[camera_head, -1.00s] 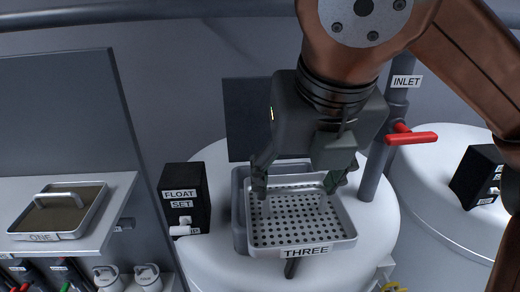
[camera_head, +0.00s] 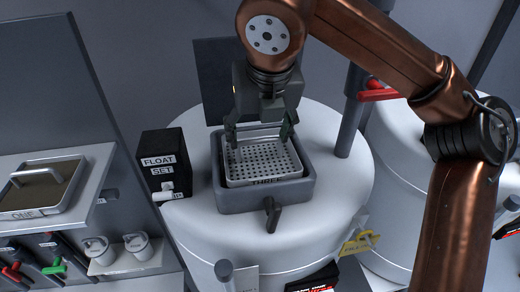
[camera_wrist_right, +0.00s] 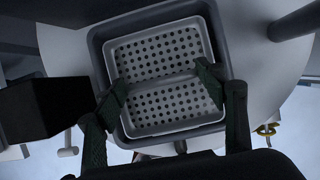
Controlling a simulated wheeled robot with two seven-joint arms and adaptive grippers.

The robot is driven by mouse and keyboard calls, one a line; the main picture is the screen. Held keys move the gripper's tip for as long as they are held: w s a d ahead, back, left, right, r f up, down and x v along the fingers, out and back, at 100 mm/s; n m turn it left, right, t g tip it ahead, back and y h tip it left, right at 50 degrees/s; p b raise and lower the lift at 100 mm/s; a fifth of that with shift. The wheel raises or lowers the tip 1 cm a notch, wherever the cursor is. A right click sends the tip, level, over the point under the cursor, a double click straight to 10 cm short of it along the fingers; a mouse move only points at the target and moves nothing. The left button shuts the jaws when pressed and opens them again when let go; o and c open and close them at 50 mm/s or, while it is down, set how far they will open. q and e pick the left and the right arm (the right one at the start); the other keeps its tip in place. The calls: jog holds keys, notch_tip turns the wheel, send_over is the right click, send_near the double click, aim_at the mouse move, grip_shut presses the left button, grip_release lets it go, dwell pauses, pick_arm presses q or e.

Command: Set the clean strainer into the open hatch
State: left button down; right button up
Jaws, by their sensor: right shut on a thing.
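The clean strainer (camera_head: 275,172) is a perforated metal tray labelled THREE. It sits level inside the grey frame of the open hatch (camera_head: 262,201), on top of the white tank. The raised dark lid (camera_head: 215,75) stands behind it. My right gripper (camera_head: 260,142) is over the strainer, shut on it; the grip itself is partly hidden by the fingers. In the right wrist view the strainer (camera_wrist_right: 155,52) shows within the hatch frame (camera_wrist_right: 97,50), with the two fingers (camera_wrist_right: 161,88) across its middle bar. My left gripper is not in view.
A black FLOAT SET box (camera_head: 160,165) stands just left of the hatch. A dark handle (camera_head: 271,213) sticks out in front of the frame. A vertical pipe (camera_head: 350,125) with a red lever (camera_head: 380,92) rises at right. Strainer ONE (camera_head: 42,190) lies on the left shelf.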

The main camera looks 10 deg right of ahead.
aim_at(259, 152)
notch_tip(259, 152, down, 3)
jog(key=shift+f, duration=0.2)
jog(key=shift+w+f+p, duration=0.2)
jog(key=shift+f+p, duration=0.15)
jog(key=shift+f, duration=0.15)
jog(key=shift+a, duration=0.1)
jog(key=shift+f+b, duration=0.3)
jog(key=o, duration=1.9)
jog(key=shift+s, duration=0.1)
